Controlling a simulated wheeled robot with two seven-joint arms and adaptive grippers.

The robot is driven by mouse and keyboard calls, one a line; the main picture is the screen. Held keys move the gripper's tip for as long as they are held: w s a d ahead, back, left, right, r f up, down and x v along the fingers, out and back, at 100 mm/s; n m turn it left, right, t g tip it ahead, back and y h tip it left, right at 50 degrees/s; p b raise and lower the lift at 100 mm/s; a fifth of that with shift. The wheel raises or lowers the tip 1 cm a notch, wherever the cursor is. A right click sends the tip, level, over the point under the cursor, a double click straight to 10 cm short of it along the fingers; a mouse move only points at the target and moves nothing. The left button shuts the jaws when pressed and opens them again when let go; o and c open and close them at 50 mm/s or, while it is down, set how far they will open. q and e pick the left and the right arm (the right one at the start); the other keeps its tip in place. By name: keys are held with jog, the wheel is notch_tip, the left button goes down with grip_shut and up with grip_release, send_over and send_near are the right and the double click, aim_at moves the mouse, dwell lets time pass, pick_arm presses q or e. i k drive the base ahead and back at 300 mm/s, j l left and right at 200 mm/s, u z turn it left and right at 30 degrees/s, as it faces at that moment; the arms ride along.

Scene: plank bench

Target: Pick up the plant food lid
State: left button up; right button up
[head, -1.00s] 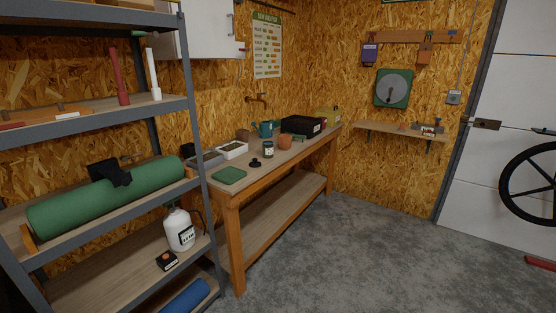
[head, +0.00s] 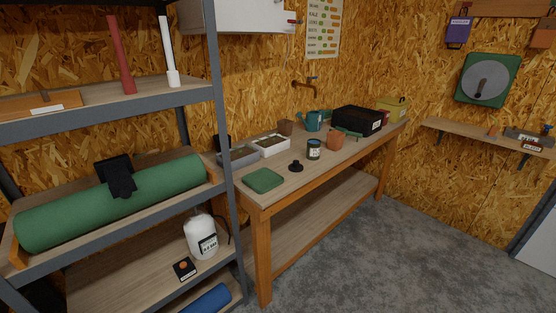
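A small black lid-like piece with a raised knob (head: 295,167) lies on the plank bench (head: 330,165), near its front edge; I take it to be the plant food lid. A dark green jar with a pale label (head: 314,150) stands just behind and to the right of it, apart from it. The jar's label is too small to read. Neither of my grippers shows in the head view.
A green pad (head: 263,180) lies left of the lid. Grey and white trays (head: 270,146), a terracotta pot (head: 335,140), a teal watering can (head: 313,121) and a black crate (head: 357,120) stand behind. A metal shelf post (head: 222,130) rises left of the bench. Concrete floor (head: 400,260) is clear in front.

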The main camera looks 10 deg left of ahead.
aim_at(294, 167)
jog(key=i+l+u, duration=0.1)
jog(key=i+u, duration=0.25)
jog(key=i, duration=0.9)
